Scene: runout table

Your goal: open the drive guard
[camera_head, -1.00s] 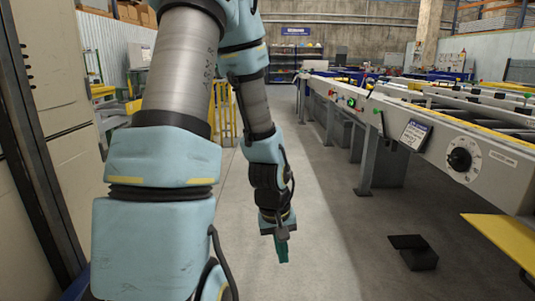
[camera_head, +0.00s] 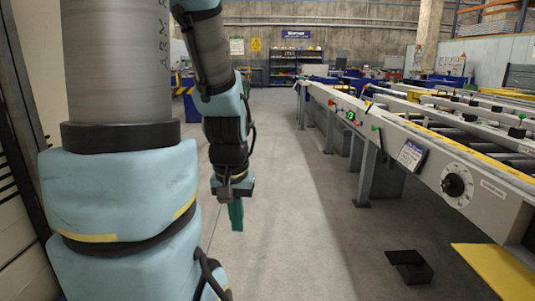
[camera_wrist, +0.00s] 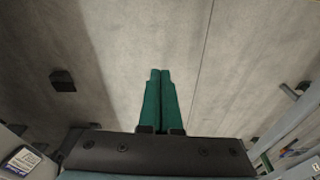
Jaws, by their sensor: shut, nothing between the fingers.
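My gripper (camera_head: 236,215) hangs in the open aisle left of the runout table (camera_head: 425,165), fingers pointing down and apart from everything. In the wrist view its two green fingers (camera_wrist: 160,85) lie together, shut and empty, over bare floor. I cannot pick out the drive guard for certain. A flat yellow panel (camera_head: 492,271) juts out low at the right, below the table's near end, cut off by the picture edge. I cannot tell whether it is the guard.
The table's side carries a black dial (camera_head: 456,185), a tilted label plate (camera_head: 411,155) and small buttons. A black open box (camera_head: 409,267) lies on the floor near the table and also shows in the wrist view (camera_wrist: 62,80). The aisle floor (camera_head: 285,200) is clear.

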